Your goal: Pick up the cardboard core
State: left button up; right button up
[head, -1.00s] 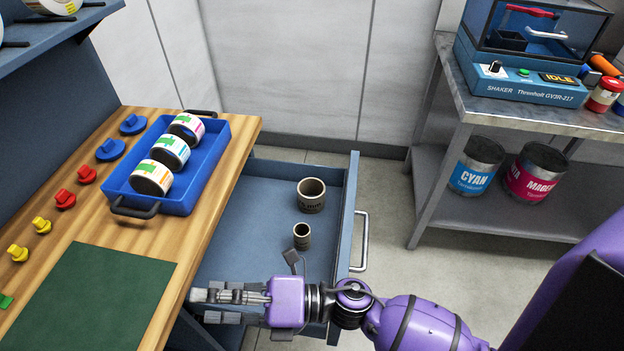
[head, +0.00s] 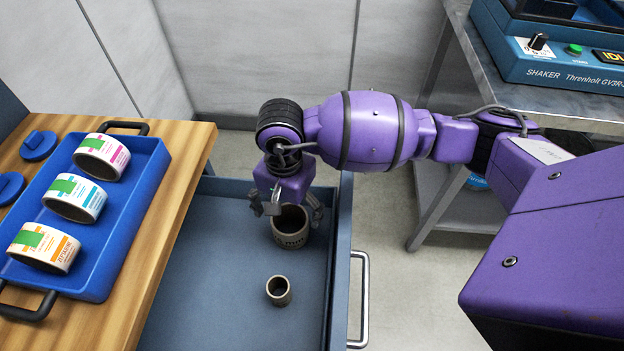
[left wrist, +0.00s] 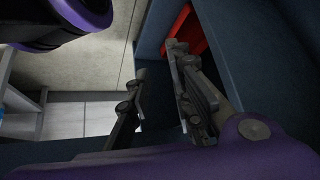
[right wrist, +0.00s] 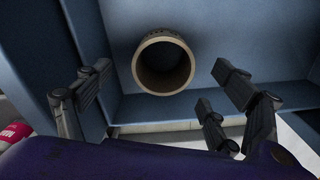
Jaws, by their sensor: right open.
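A large brown cardboard core (head: 291,238) stands upright in the open drawer (head: 215,262), its hollow end up. A smaller brown core (head: 278,291) stands nearer in the same drawer. My right gripper (head: 293,207) is open and points down over the large core, with fingers to both sides of its rim and partly hiding it. In the right wrist view the large core (right wrist: 163,88) shows ahead, between and beyond the spread fingers, apart from them. My left gripper (left wrist: 157,68) is out of the head view; its fingers are apart and empty in the left wrist view.
A blue tray (head: 125,219) with three labelled rolls sits on the wooden bench (head: 187,165) at left. The drawer's right wall and handle (head: 361,300) stand close to my right arm. A shaker (head: 560,60) stands on a grey table at right.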

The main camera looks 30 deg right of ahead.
aim_at(289, 211)
notch_tip(289, 211, down, 3)
jog(key=shift+w+f, duration=0.1)
notch_tip(289, 211, down, 4)
jog(key=shift+w+r, duration=0.1)
jog(key=shift+w, duration=0.05)
jog(key=shift+c, duration=0.5)
jog(key=c, duration=0.9)
jog(key=shift+c, duration=1.2)
pick_arm(q)
jog(key=shift+s+a+f, duration=0.1)
jog(key=shift+s+a, duration=0.15)
jog(key=shift+s, duration=0.3)
